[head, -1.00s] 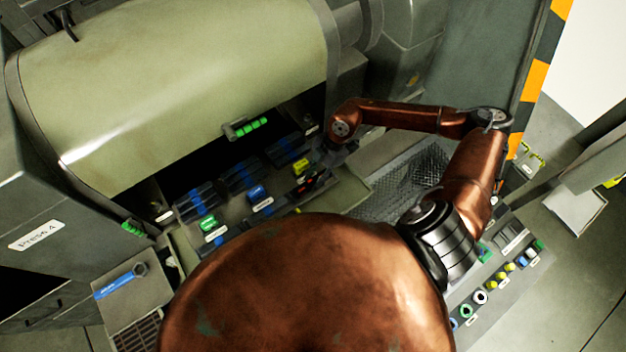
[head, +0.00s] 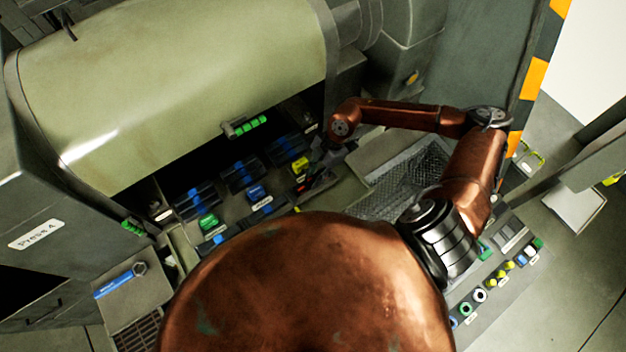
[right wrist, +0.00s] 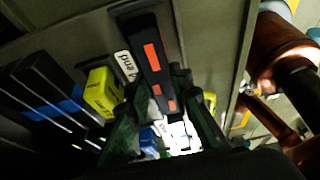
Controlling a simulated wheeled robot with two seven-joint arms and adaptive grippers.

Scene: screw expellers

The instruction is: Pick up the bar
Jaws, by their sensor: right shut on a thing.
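A dark bar (right wrist: 146,42) with orange-red patches lies lengthwise between the fingers of my right gripper (right wrist: 165,110) in the right wrist view. The gripper is shut on it, and the bar's near end is partly hidden by the fingers. In the head view my right gripper (head: 316,176) is small and dark over the right part of the press's front ledge, beside a yellow block (head: 300,164). I cannot tell how far the bar is off the ledge. My left gripper is not in view.
Black bars with blue bands (head: 242,176) lie in a row under the green press cover (head: 180,80). A blue block (head: 256,193) and a green block (head: 208,222) sit on the ledge. A metal mesh tray (head: 405,180) is right of the gripper. My copper body hides the lower middle.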

